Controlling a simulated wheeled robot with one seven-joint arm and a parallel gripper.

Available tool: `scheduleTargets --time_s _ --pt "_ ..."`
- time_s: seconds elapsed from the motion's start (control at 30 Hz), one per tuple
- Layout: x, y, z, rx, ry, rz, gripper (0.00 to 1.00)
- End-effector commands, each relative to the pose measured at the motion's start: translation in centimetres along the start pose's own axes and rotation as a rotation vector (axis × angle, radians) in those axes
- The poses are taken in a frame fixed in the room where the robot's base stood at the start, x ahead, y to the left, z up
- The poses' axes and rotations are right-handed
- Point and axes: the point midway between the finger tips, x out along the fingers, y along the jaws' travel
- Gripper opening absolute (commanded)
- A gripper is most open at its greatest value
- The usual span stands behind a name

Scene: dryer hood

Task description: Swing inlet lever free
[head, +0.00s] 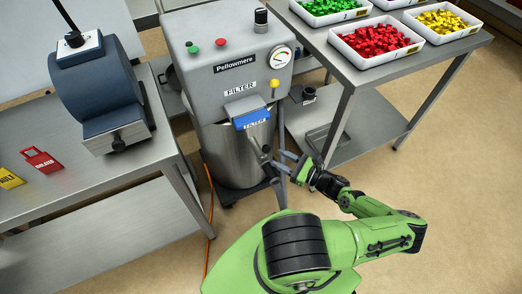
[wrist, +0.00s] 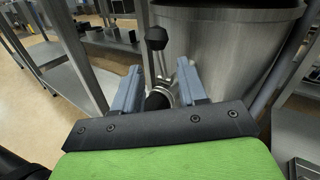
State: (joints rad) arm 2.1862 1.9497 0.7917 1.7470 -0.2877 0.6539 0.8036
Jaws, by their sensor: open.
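The inlet lever, with a black knob (wrist: 156,38) on a thin metal stem, shows in the wrist view in front of the steel drum (wrist: 225,45). Its stem runs down to a metal fitting (wrist: 183,75) by a dark round pipe end. My gripper (wrist: 160,88) is open, with one grey finger on each side of the lever's lower part. I cannot tell whether either finger touches it. In the head view my gripper (head: 281,164) is low at the front right of the grey Pellowmere dryer (head: 226,55). The lever is small and partly hidden there.
A blue filter drawer (head: 253,118) juts out above my gripper. The left bench (head: 100,165) holds a dark-blue machine and tags. The right table (head: 345,75) holds trays of coloured pieces. An orange cable (head: 209,215) lies on the floor.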

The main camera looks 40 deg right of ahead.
Motion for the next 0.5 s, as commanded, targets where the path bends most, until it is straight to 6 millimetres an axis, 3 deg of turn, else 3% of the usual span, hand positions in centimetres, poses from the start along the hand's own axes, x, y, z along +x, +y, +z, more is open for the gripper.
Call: scheduleTargets --time_s 0.1,0.3,0.5 --pt "3.1 0.2 -0.1 0.002 -0.004 0.004 0.42" --pt "7.2 0.1 -0.1 0.001 -0.003 0.003 0.42" --pt "8.5 0.0 0.0 0.0 0.0 0.0 0.42"
